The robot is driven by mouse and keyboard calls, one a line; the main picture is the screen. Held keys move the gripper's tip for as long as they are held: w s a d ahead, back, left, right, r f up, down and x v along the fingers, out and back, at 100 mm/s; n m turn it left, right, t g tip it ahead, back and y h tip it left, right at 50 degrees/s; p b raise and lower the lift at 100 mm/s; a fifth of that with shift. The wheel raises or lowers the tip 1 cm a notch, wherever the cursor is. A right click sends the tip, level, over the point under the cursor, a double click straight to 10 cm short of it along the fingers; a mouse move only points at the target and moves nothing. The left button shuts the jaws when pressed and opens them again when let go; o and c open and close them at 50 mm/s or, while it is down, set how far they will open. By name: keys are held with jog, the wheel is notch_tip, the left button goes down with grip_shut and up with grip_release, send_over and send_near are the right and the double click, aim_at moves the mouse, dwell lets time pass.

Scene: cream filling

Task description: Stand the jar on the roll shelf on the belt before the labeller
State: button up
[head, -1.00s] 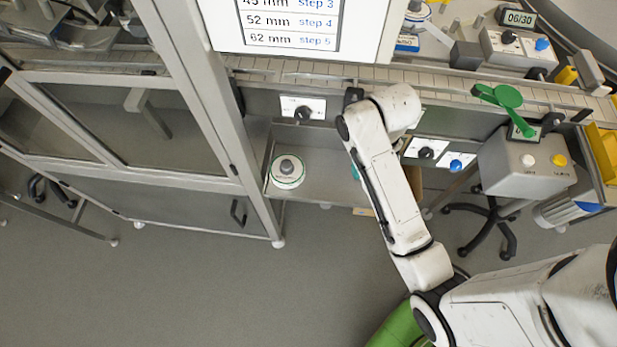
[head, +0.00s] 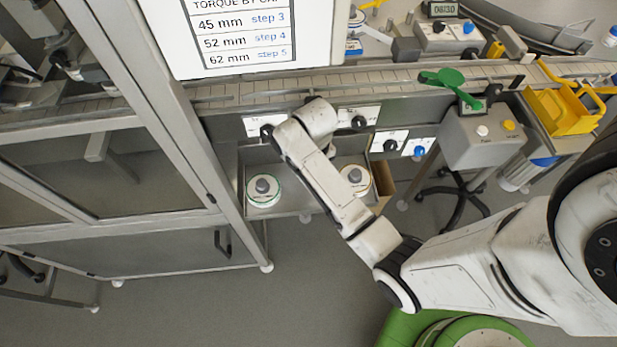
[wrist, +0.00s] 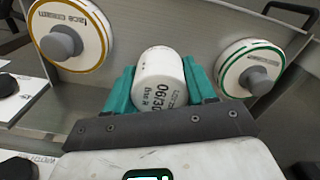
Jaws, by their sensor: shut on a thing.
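The jar (wrist: 160,66) is a white cylinder printed with 06/30 and small text. In the wrist view it lies between the teal fingers of my gripper (wrist: 160,84), which is shut on it. In the head view my arm hides both jar and gripper. They are at the roll shelf (head: 296,188), between a green-edged label roll (head: 264,190) and a gold-edged roll (head: 355,180). Both rolls also show in the wrist view, gold (wrist: 68,38) and green (wrist: 250,68). The belt (head: 290,88) runs behind and above the shelf. I cannot tell which machine is the labeller.
A torque chart (head: 250,35) stands over the belt. A glazed metal-framed enclosure (head: 165,130) is at left. A grey button box (head: 483,137), a green paddle (head: 450,82) and a yellow bin (head: 560,112) are at right. Knob panels (head: 357,119) line the belt's front.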

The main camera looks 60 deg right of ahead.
jog(key=shift+w+f, duration=0.8)
jog(key=shift+f, duration=1.65)
jog(key=shift+f, duration=0.1)
jog(key=o, duration=1.1)
